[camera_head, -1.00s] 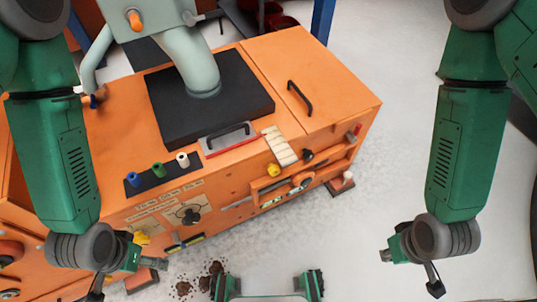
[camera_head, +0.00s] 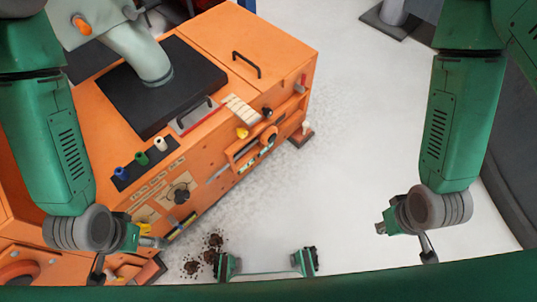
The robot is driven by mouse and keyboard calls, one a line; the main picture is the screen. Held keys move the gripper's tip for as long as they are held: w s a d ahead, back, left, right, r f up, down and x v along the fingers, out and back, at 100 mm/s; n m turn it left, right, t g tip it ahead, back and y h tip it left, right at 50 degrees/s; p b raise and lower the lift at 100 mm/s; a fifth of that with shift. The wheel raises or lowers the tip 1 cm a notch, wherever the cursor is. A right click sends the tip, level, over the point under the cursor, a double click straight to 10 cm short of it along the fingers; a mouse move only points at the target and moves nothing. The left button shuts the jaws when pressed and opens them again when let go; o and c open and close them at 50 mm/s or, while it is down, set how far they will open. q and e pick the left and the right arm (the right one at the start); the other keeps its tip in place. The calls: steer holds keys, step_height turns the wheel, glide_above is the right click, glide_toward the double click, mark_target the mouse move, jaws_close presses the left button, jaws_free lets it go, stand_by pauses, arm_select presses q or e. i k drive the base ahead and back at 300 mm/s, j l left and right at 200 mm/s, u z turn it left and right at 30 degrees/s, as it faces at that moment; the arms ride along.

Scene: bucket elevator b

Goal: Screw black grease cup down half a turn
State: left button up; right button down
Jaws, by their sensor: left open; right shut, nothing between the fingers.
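A small black cup (camera_head: 267,112), which looks like the black grease cup, sits on the top front edge of the orange machine (camera_head: 225,60). It is to the right of a yellow cup (camera_head: 242,132). My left gripper (camera_head: 130,256) is open at the lower left, in front of the machine's front face and well away from the black cup. My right gripper (camera_head: 405,243) is shut and empty over the floor at the lower right, apart from the machine. Nothing covers the black cup.
Blue, green and white cups (camera_head: 142,158) stand on a dark strip. A black handle (camera_head: 246,65) rises from the machine's top. Brown clumps (camera_head: 212,250) lie on the floor. The floor (camera_head: 350,150) at the right is clear.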

mark_target(267, 112)
steer(key=k+j+z, duration=0.1)
steer(key=k, duration=0.15)
steer(key=l+u, duration=0.5)
steer(key=l, duration=0.55)
steer(key=i+l, duration=0.2)
steer(key=l, duration=0.2)
steer(key=i+l, duration=0.2)
steer(key=l, duration=0.2)
steer(key=i+l, duration=0.2)
steer(key=l, duration=0.2)
steer(key=i+l, duration=0.2)
steer(key=l, duration=0.2)
steer(key=z, duration=0.05)
